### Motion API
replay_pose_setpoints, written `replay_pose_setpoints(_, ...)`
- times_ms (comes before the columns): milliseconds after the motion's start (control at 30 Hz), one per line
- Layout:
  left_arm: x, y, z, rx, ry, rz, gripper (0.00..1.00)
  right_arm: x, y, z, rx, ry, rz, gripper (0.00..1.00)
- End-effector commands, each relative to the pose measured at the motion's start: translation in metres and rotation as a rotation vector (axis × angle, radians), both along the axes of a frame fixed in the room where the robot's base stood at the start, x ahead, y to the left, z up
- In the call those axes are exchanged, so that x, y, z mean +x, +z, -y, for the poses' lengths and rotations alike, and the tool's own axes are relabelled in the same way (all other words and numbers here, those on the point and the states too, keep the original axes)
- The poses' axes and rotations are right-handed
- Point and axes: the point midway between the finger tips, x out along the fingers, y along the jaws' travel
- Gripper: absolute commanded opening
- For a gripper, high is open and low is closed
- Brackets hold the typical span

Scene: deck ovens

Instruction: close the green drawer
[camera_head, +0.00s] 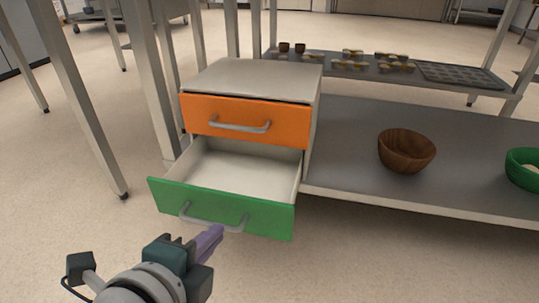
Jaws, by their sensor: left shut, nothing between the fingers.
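The green drawer (263,215) is the lower drawer of a small metal cabinet (255,75). It is pulled out, and its pale inside (240,170) looks empty. A grey bar handle (213,222) runs across its green front. The orange drawer (285,128) above it looks closed or nearly so. My left gripper (212,238) is shut and empty, with its purple fingers just in front of the green drawer's handle. I cannot tell whether the fingers touch the handle. My right gripper is not in view.
A low metal shelf (350,195) extends right of the cabinet, holding a wooden bowl (406,152) and a green bowl (523,168). A rear shelf (340,72) holds small baked items and a muffin tray (460,75). Metal table legs (95,130) stand at the left. The floor in front is clear.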

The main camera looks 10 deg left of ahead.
Motion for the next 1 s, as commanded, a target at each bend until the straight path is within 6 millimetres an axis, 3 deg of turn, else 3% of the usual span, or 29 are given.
replay_pose_setpoints(33,0.011,-0.013,0.000,0.000,0.001,0.005,0.00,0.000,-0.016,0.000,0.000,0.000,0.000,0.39)
replay_pose_setpoints(200,0.041,-0.030,0.001,0.001,0.002,0.003,0.00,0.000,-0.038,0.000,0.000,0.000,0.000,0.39)
replay_pose_setpoints(400,0.069,-0.026,0.002,0.000,0.002,0.002,0.00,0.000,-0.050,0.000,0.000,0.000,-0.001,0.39)
replay_pose_setpoints(1000,0.082,-0.023,0.003,-0.001,0.003,0.000,0.00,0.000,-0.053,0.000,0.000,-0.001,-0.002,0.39)
